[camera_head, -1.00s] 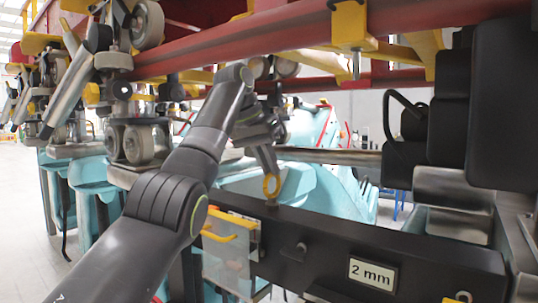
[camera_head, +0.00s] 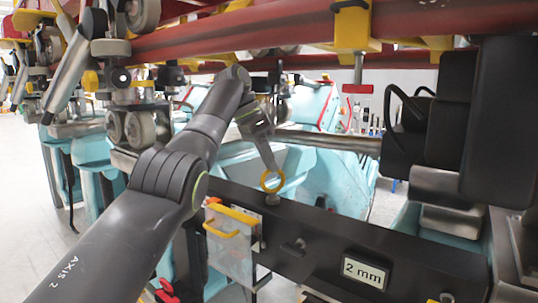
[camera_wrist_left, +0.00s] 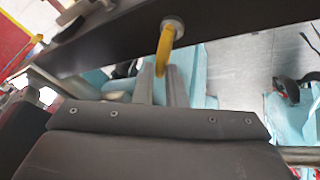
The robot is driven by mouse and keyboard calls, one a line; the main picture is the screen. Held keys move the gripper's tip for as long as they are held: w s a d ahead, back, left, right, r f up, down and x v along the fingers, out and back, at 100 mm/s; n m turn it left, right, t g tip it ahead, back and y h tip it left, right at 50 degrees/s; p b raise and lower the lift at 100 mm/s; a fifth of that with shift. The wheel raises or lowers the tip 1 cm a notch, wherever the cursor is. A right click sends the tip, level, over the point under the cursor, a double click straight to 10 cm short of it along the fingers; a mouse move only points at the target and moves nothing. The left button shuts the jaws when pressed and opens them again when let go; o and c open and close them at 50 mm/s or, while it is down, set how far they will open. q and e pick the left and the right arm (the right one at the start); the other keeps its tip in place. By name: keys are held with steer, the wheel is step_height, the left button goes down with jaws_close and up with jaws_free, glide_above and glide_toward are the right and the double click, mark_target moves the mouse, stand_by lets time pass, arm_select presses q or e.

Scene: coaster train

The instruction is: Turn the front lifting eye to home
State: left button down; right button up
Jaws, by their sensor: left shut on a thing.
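The front lifting eye is a yellow ring (camera_head: 283,182) standing on a short stud on top of the dark beam (camera_head: 335,232), near the middle of the head view. My left gripper (camera_head: 270,170) reaches down to it from above, shut on the ring's upper part. In the left wrist view the yellow eye (camera_wrist_left: 167,40) rises edge-on from a round grey base on the dark beam, its end between my two grey fingertips (camera_wrist_left: 162,72). The fingers hide part of the ring. My right gripper is not in view.
A "2 mm" plate (camera_head: 365,272) is on the beam's face. A clear panel with a yellow handle (camera_head: 221,229) hangs left of it. Red rails (camera_head: 240,38) with yellow brackets cross overhead. A black motor-like block (camera_head: 408,140) stands at right, and a grey shaft runs behind the eye.

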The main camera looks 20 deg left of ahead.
arm_select(q)
steer(key=shift+r, duration=0.1)
stand_by(0.3)
steer(key=c, duration=1.5)
jaws_free()
